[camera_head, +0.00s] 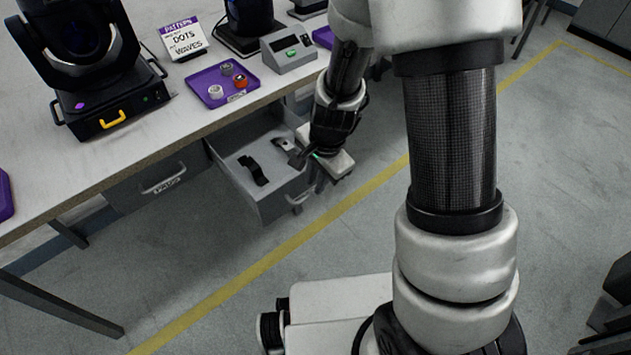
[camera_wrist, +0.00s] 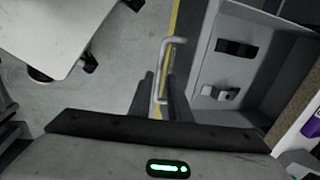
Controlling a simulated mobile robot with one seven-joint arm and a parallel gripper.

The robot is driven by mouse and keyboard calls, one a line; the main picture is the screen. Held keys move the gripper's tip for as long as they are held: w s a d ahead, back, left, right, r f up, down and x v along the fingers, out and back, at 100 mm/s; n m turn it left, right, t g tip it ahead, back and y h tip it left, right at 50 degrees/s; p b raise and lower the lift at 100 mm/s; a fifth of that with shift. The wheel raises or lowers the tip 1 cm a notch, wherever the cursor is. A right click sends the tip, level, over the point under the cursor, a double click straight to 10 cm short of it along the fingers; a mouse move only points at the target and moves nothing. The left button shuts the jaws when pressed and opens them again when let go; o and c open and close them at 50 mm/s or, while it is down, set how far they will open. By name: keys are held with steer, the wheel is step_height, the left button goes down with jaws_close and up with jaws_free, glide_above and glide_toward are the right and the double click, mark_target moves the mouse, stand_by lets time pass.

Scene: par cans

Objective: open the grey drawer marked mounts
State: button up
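The grey drawer (camera_head: 262,203) under the bench is pulled well out, its inside showing. A black clamp-like piece (camera_head: 253,170) and a second small piece (camera_head: 284,145) lie in it. In the wrist view the drawer (camera_wrist: 203,75) is at the right with its pale bar handle (camera_wrist: 164,50) on its front. My gripper (camera_head: 296,160) is at the drawer's front. In the wrist view my gripper's two dark fingers (camera_wrist: 163,92) stand apart, with the handle appearing between them and a gap beside it. Contact with the handle cannot be told. No label is readable on this drawer.
A second grey drawer (camera_head: 150,186) with a label too small to read is shut to the left. On the bench (camera_head: 130,160) are a moving-head light (camera_head: 100,105), a purple tray (camera_head: 205,93) and a grey box (camera_head: 288,55). Open floor lies in front.

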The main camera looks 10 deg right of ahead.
step_height(320, 180, up, 15)
steer(key=s+d+p, duration=0.1)
steer(key=s+p, duration=0.1)
steer(key=p, duration=0.3)
steer(key=shift+s+d, duration=0.15)
steer(key=shift+d, duration=0.2)
steer(key=s+d+r+n+t+h, duration=0.15)
steer(key=s+d+r+n, duration=0.35)
steer(key=r, duration=0.5)
steer(key=s+d+r+n+t, duration=0.25)
steer(key=s+r+n, duration=0.35)
steer(key=s+r, duration=0.3)
step_height(320, 180, up, 16)
steer(key=w+p, duration=0.1)
steer(key=p, duration=1.4)
steer(key=shift+w+a+f, duration=0.15)
steer(key=shift+a, duration=0.1)
